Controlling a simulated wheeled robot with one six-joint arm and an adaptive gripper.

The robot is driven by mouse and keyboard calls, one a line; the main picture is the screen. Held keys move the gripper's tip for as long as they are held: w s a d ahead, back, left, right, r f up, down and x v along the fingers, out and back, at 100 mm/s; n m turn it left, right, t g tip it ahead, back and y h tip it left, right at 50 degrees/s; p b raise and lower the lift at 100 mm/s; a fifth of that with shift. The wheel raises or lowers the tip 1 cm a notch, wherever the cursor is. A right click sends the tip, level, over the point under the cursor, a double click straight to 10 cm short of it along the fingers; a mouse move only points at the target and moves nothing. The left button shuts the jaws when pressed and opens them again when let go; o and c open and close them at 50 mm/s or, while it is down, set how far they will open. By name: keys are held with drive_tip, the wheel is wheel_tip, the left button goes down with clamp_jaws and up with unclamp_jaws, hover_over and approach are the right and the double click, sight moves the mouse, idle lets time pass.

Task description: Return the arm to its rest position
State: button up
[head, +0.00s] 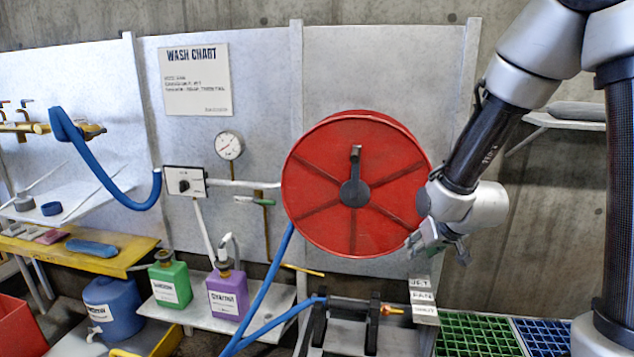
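My arm comes down from the upper right, with its dark forearm sloping to the silver wrist. My gripper (437,250) hangs just to the right of the red hose reel's lower right edge, pointing downward. Its two fingers look spread apart, with nothing visible between them. The wrist overlaps the reel's right rim in the picture; I cannot tell how much space lies between them.
The red reel (330,215) is on the wall panel, with a blue hose (266,300) below it. A green grate (475,338) and a blue grate (545,335) lie lower right. Green (170,275) and purple (228,290) jugs stand left.

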drive_tip(key=s+d+r+g, duration=0.1)
drive_tip(key=s+d+r, duration=0.2)
drive_tip(key=s+r, duration=0.2)
drive_tip(key=s+d+r+m+g+h, duration=0.1)
drive_tip(key=s+d+r, duration=0.3)
drive_tip(key=s, duration=0.8)
drive_tip(key=s+d+r+g, duration=0.1)
drive_tip(key=s+d+r, duration=0.2)
drive_tip(key=s+r, duration=0.4)
drive_tip(key=shift+s+d+r+m, duration=0.2)
drive_tip(key=shift+s+r+m, duration=0.15)
drive_tip(key=shift+s, duration=0.4)
